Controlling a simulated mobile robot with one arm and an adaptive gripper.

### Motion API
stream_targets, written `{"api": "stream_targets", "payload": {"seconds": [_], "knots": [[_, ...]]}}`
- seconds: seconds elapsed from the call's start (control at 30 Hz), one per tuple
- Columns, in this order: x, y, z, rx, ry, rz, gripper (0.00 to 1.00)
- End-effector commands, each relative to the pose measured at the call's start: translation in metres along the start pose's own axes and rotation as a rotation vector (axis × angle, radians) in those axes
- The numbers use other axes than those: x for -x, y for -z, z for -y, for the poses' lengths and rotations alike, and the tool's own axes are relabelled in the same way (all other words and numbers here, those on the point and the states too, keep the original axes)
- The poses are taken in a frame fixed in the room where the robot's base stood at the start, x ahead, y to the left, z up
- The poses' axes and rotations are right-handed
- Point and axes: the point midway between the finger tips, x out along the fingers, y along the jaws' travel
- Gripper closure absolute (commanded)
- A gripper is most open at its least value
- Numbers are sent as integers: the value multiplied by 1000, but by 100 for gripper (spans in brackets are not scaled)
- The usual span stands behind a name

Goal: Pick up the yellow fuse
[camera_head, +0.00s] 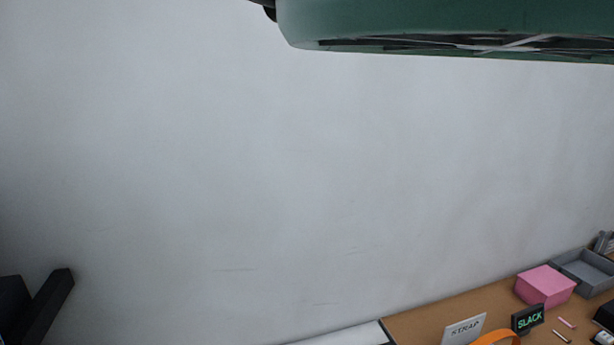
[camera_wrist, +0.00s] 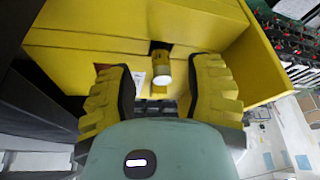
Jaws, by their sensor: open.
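In the wrist view, a short yellow cylinder with a pale, bright end (camera_wrist: 161,70) stands out from a dark slot in a yellow housing (camera_wrist: 90,42). It may be the yellow fuse; I cannot tell for sure. My gripper (camera_wrist: 163,82) is open, with its ridged yellow and black fingers on either side of the cylinder in the picture. I see no contact between the fingers and the cylinder, and the depth gap is unclear. The head view shows neither the fuse nor the fingers.
A bare wall (camera_head: 220,170) fills the middle. The yellow housing's walls surround the cylinder.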

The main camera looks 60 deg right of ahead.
Motion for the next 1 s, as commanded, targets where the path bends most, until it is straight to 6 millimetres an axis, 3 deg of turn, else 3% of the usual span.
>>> {"api": "stream_targets", "payload": {"seconds": [0.33,0.63,0.67,1.0], "knots": [[-21,0,1,-5,3,-3,48],[-24,0,0,-3,-2,-4,48],[-24,0,0,-3,-2,-3,43],[-24,1,1,-2,-1,-3,78]]}}
